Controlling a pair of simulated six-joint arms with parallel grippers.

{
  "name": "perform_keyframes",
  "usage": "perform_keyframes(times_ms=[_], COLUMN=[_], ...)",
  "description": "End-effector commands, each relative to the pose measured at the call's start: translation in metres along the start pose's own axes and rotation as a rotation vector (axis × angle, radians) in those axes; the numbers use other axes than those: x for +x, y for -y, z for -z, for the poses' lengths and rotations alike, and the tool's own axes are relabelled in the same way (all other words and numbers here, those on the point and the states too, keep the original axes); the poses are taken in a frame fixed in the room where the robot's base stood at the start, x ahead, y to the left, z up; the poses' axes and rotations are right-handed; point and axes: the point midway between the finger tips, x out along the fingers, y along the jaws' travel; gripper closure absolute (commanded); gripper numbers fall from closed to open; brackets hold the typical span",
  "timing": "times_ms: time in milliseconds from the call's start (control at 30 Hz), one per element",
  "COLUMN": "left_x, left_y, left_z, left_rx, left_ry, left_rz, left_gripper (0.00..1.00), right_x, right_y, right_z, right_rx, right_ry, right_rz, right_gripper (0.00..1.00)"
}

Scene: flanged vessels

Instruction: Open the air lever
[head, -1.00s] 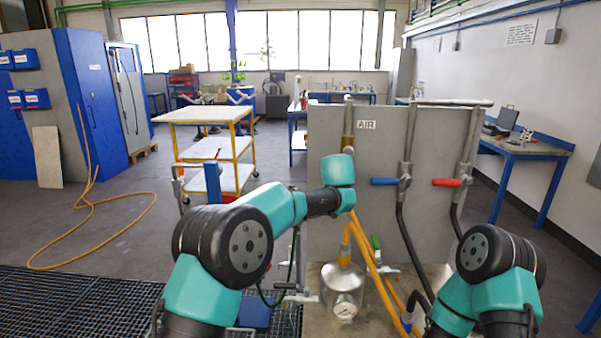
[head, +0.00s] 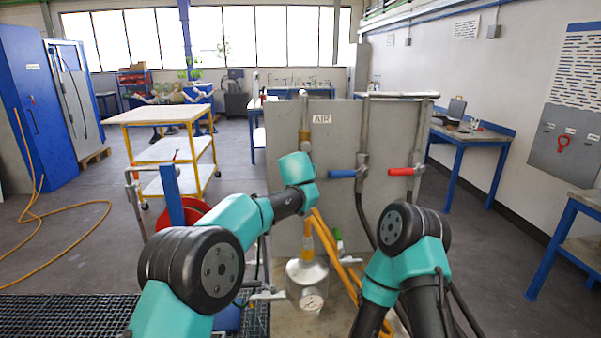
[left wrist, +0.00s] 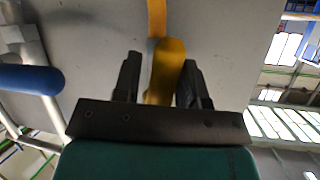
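The air line is a vertical pipe (head: 304,125) beside the AIR label (head: 321,118) on the grey panel. In the left wrist view a yellow lever (left wrist: 168,65) points between the two fingers of my left gripper (left wrist: 160,85). The fingers are apart on either side of it, with a gap on the left; contact on the right cannot be told. In the head view my left wrist hides the lever and gripper. My right arm is bent at the right of the panel's front; its gripper does not show.
Blue (head: 342,173) and red (head: 401,171) levers sit on the pipes to the right. A metal vessel (head: 306,282) with a gauge and yellow hoses (head: 325,235) stand below. A yellow-framed cart (head: 165,113) is at left.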

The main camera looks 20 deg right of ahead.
Motion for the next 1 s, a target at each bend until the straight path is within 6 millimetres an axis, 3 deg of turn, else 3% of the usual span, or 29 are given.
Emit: perform_keyframes(times_ms=[133, 567, 1000], left_x=[0.0, -0.006, -0.057], left_y=[0.001, 0.002, 0.002], left_z=[0.0, 0.001, 0.001], left_rx=[0.001, 0.003, 0.003], left_ry=[0.0, 0.0, 0.001], left_rz=[0.001, 0.003, 0.002], left_gripper=[0.48, 0.48, 0.48], right_x=[0.0, 0.0, 0.0], right_y=[0.0, 0.0, 0.0], right_z=[0.0, 0.0, 0.0], right_rx=[0.0, 0.0, 0.0], right_ry=[0.0, 0.0, 0.0], right_rz=[0.0, 0.0, 0.0], right_gripper=[0.3, 0.3, 0.3])
